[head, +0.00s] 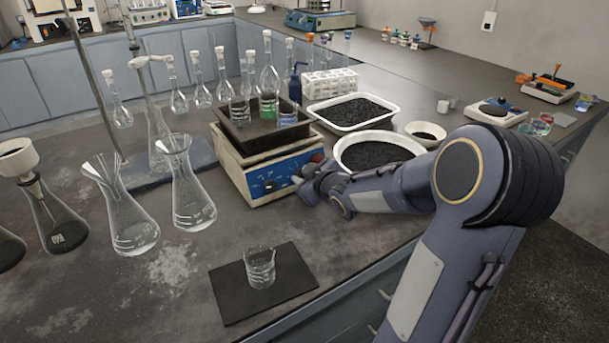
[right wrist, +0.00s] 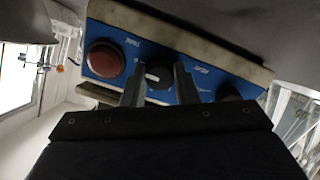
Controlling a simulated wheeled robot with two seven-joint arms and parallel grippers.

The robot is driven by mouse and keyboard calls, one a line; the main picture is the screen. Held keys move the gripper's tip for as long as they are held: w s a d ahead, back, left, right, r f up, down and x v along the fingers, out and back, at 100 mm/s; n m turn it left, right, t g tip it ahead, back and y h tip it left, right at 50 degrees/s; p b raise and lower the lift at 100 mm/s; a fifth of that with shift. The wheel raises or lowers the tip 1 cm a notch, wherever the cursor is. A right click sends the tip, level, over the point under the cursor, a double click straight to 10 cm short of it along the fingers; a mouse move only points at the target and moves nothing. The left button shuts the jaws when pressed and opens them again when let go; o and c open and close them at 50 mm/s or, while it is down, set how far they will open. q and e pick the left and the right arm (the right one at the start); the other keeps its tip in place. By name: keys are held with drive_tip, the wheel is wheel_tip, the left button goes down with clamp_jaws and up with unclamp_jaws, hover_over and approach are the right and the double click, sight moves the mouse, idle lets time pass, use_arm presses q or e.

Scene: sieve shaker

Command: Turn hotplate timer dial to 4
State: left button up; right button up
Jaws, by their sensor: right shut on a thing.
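The hotplate (head: 232,160) is a cream box with a blue front panel (head: 262,180), standing on the bench left of my right arm. In the right wrist view, the blue panel (right wrist: 205,75) carries a dark dial (right wrist: 158,74) with a pale mark, a red knob (right wrist: 105,59) to its left and a dark knob (right wrist: 229,92) to its right. My right gripper (head: 302,180) is at the panel, its two fingers (right wrist: 159,82) shut on the middle dial, one on each side. The dial's numbers are too small to read. My left gripper is out of view.
A dark tray (head: 245,139) with glassware sits on the hotplate. White trays of dark grains (head: 352,111) stand right of it. Conical flasks (head: 188,190) stand to the left. A beaker (head: 260,268) rests on a black mat (head: 228,292) in front.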

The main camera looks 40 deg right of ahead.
drive_tip(key=o, duration=1)
drive_tip(key=p+v, duration=0.2)
drive_tip(key=v, duration=0.5)
drive_tip(key=shift+d+r, duration=0.1)
drive_tip(key=shift+r, duration=0.05)
drive_tip(key=shift+s, duration=0.4)
